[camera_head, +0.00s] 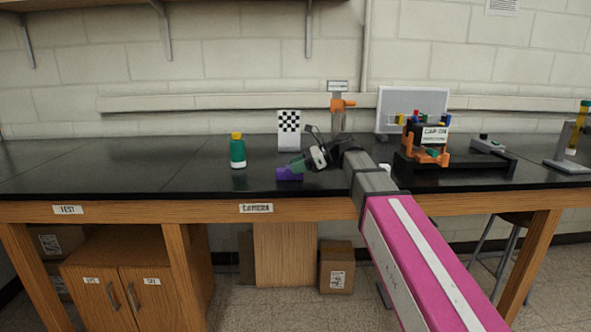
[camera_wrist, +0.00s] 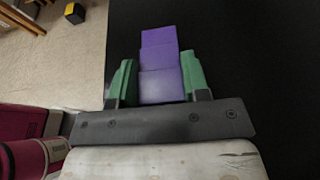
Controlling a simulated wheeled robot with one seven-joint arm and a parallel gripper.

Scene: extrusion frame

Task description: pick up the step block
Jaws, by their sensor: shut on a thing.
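The step block (camera_wrist: 160,62) is purple with stepped faces. In the wrist view it sits between the two green fingers of my gripper (camera_wrist: 157,82), which are shut on it. In the head view the step block (camera_head: 288,174) is low at the front edge of the black bench top, beside the green fingertips of my gripper (camera_head: 297,163). I cannot tell whether the block touches the bench or is just above it. My arm comes in from the lower right and hides part of the bench.
A green bottle with a yellow cap (camera_head: 238,152) stands left of my gripper. A black platform with an orange fixture (camera_head: 428,150) is at right. The bench's left side (camera_head: 110,165) is clear.

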